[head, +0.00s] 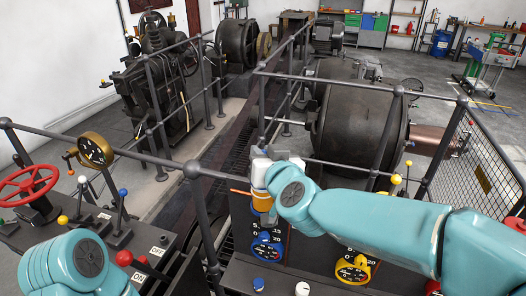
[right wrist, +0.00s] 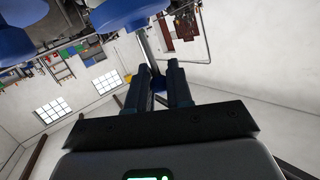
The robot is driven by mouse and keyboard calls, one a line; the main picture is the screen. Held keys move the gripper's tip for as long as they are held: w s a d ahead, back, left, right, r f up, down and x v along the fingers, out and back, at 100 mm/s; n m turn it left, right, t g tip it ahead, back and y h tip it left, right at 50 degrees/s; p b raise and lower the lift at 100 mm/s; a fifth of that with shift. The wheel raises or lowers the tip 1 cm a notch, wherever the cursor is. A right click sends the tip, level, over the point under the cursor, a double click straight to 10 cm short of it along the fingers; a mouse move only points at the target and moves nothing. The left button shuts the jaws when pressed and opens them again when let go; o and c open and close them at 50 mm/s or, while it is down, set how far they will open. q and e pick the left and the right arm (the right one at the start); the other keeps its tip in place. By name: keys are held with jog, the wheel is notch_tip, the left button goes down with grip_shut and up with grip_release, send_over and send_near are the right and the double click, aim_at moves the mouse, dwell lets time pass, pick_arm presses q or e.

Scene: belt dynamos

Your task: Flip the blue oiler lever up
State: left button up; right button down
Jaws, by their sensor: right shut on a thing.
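My right gripper (head: 262,150) is at the upper end of the blue oiler, near the middle of the head view. In the right wrist view its two dark fingers (right wrist: 161,76) are shut around the lower end of a grey lever rod (right wrist: 147,50). A small blue knob (right wrist: 158,84) shows between the fingers. The blue oiler's dial (head: 265,247) faces me below my right wrist, with an orange glass part (head: 262,203) above it. My wrist hides most of the lever in the head view. My left gripper is outside the head view; only its arm shows.
A yellow oiler dial (head: 355,270) is to the right, with its yellow-knobbed lever (head: 396,180) behind my right arm. Grey railings (head: 200,205) stand close around. A red handwheel (head: 27,186) and a lever panel (head: 120,238) are at left. A large dark dynamo (head: 360,125) is behind.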

jog(key=c, duration=1.1)
grip_release()
jog(key=shift+s, duration=0.1)
jog(key=p+v, duration=0.1)
jog(key=v, duration=1.5)
jog(key=shift+s, duration=0.1)
